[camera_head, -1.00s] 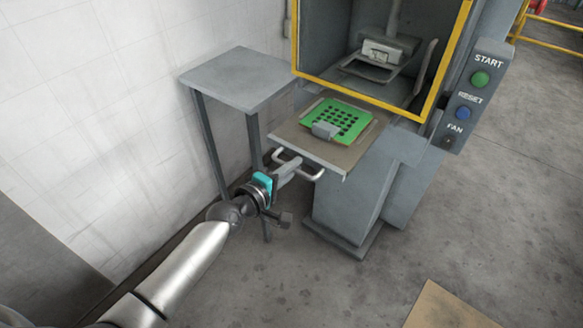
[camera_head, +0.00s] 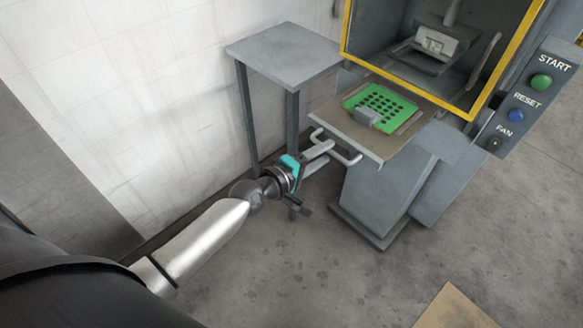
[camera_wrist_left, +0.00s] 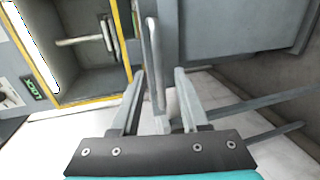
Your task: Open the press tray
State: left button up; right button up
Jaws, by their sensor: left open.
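The press tray (camera_head: 330,118) juts out of the front of the press, below its yellow-framed opening. A green perforated plate (camera_head: 381,101) lies on it. A pale U-shaped handle (camera_head: 350,160) sticks out from the tray's front edge. My left gripper (camera_head: 329,148) is at the handle's left part, open. In the left wrist view the handle (camera_wrist_left: 152,45) runs down between the two open fingers (camera_wrist_left: 160,75), with gaps visible on both sides. Whether a finger touches it cannot be told. My right gripper is not in view.
The grey press cabinet (camera_head: 385,190) stands below the tray. A small grey side table (camera_head: 283,50) stands left of it, near the white wall. A panel with START, RESET and FAN buttons (camera_head: 530,98) is at right. Floor in front is clear, except a brown board (camera_head: 453,310).

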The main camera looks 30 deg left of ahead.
pick_arm(q)
jog(key=v, duration=1.2)
jog(key=shift+s, duration=0.25)
jog(key=s+a+f+m+g+y, duration=0.1)
jog(key=s+a+f+m+g, duration=0.15)
jog(key=f, duration=0.65)
jog(key=s+a+f+m+g+y, duration=0.1)
jog(key=s+f+m+y, duration=0.15)
jog(key=f, duration=0.55)
jog(key=s+a+f+m+g+y, duration=0.1)
jog(key=s+a+f+g, duration=0.15)
jog(key=f, duration=0.65)
jog(key=s+d+f+m+g, duration=0.2)
jog(key=s+f, duration=0.3)
jog(key=s, duration=0.3)
jog(key=s+d+f+m+g, duration=0.2)
jog(key=s+f+m, duration=0.3)
jog(key=s, duration=0.4)
jog(key=s+d+f+m+g+b, duration=0.1)
jog(key=s+d+f+m+g, duration=0.1)
jog(key=s+f, duration=0.4)
jog(key=shift+s+d+f+m+g+y, duration=0.4)
jog(key=shift+s+m+g, duration=0.4)
jog(key=shift+s, duration=0.4)
jog(key=shift+a, duration=0.1)
